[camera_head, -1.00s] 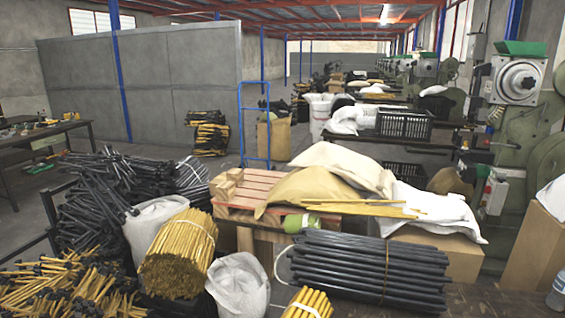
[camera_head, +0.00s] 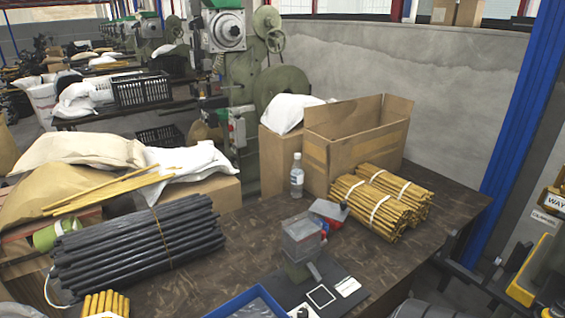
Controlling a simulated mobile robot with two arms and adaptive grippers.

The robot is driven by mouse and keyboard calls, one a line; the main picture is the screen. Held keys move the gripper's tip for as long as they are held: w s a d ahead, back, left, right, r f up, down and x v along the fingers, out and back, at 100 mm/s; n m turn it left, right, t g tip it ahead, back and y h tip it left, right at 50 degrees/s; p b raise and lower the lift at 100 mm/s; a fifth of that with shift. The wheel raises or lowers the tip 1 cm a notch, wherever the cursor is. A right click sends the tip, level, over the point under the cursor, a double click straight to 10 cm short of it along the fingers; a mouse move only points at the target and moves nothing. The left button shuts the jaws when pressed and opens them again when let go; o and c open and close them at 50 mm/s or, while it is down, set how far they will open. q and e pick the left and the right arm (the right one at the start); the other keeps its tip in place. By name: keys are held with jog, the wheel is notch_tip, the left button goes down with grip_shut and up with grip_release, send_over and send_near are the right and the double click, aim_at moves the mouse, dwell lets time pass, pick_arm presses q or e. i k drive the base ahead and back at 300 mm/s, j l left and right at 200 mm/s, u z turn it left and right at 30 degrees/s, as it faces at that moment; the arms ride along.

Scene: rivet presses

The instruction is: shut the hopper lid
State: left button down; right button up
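A small machine with a clear box-shaped hopper (camera_head: 301,238) on a grey-green body (camera_head: 298,268) stands on the brown table, low and right of the picture's middle. A grey piece with red edges (camera_head: 328,211) shows just behind the hopper. I cannot tell whether it is the hopper lid or a separate thing, and the lid's position is not clear at this size. Neither my left nor my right gripper is in view.
The brown table (camera_head: 255,221) also bears a black mat (camera_head: 333,277) with white-framed cards, a blue tray (camera_head: 250,300), a clear bottle (camera_head: 297,176), an open cardboard box (camera_head: 345,150) and tied yellow rods (camera_head: 375,205). Tied black rods (camera_head: 140,245) lie left. A blue post (camera_head: 525,130) rises right.

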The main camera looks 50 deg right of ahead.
aim_at(331, 210)
jog(key=z, duration=1.9)
